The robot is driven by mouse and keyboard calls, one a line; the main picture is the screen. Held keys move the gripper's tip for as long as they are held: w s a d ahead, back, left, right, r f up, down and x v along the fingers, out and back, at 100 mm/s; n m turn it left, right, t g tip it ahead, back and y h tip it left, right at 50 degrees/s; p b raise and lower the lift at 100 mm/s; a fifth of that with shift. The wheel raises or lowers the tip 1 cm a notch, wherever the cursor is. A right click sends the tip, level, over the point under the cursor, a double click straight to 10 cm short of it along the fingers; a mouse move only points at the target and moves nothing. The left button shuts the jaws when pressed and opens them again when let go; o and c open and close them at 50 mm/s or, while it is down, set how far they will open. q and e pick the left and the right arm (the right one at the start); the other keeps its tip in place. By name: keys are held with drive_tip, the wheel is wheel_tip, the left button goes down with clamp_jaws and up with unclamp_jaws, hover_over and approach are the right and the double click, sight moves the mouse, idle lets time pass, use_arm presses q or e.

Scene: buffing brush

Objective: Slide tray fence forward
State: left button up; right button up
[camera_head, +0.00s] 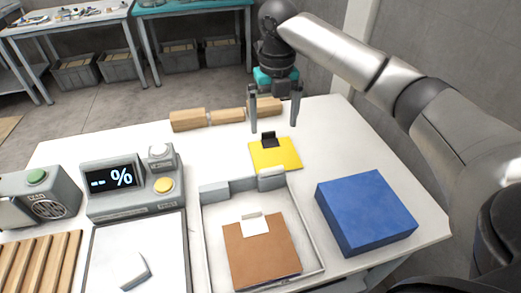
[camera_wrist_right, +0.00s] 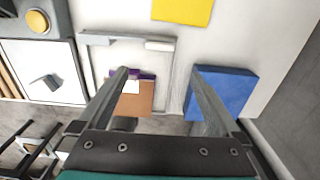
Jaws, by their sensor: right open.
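The shallow pale-grey tray (camera_head: 313,240) stands on the white table, and its rim also shows in the wrist view (camera_wrist_right: 172,85). A brown board (camera_head: 255,255) with a white tab lies inside it. What looks like the fence, a grey bar (camera_head: 243,184) with raised end blocks, runs along the tray's far side. My right gripper (camera_head: 273,128) is open and empty, fingers pointing down, above the table beyond the tray near the yellow pad. In the wrist view its fingers (camera_wrist_right: 160,72) frame part of the tray. My left gripper is not in view.
A yellow pad (camera_head: 283,155) with a black clip lies behind the tray. A blue block (camera_head: 365,212) stands to the right. A display unit (camera_head: 112,178) and a white-topped plate (camera_head: 160,245) are on the left. Wooden blocks (camera_head: 188,120) line the back edge.

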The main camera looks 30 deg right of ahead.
drive_tip(key=b, duration=0.1)
hover_over(272, 169)
wheel_tip(272, 169, down, 6)
wheel_tip(272, 169, down, 8)
drive_tip(key=shift+r+b, duration=0.1)
drive_tip(key=shift+b, duration=0.9)
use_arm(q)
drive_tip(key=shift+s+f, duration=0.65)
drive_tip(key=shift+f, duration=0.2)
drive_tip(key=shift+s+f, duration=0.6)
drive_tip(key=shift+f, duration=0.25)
use_arm(e)
drive_tip(key=shift+f, duration=0.7)
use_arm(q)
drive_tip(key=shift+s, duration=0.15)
use_arm(e)
drive_tip(key=shift+c, duration=0.2)
drive_tip(key=c, duration=0.3)
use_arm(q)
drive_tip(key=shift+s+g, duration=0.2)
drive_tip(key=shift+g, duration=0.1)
use_arm(e)
clamp_jaws()
